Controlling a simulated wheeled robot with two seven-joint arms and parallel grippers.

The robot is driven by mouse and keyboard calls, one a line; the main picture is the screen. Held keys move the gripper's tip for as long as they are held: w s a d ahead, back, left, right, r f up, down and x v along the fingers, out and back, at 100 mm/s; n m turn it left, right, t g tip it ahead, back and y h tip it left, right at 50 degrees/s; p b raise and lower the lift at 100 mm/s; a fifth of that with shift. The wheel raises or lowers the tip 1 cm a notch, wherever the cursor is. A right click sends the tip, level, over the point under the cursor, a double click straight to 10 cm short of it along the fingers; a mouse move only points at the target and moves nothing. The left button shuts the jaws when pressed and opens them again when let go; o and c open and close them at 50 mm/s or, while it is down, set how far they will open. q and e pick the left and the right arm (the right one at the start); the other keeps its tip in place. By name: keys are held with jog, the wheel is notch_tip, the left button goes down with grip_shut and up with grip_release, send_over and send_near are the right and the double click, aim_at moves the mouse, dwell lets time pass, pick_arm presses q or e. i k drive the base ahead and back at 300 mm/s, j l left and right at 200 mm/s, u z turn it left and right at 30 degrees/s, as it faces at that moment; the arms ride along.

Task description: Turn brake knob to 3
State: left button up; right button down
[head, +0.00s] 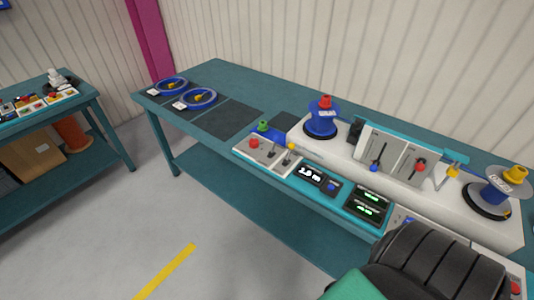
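A winding machine stands on the teal bench, with a blue reel marked with a label (322,120) at its left end and another blue and grey reel (496,190) at its right end. I cannot tell which control is the brake knob; no scale or number 3 is readable. A panel (402,217) on the front right is partly hidden behind a large black ribbed part, which seems to be mine. The upright middle panel carries a blue-knobbed lever (374,167) and a red-knobbed one (420,167). Neither gripper shows.
A switch box (254,144) with red, green and yellow knobs sits left of lit displays (310,174). Blue reels (198,98) lie at the bench's far left. A second table (100,98) stands left; the floor between is clear.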

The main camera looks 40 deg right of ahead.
aim_at(254, 144)
jog(key=i+j+z, duration=0.25)
jog(key=i, duration=0.2)
jog(key=i+j+z, duration=0.2)
jog(key=i, duration=0.25)
jog(key=i+j+z, duration=0.25)
jog(key=i, duration=0.15)
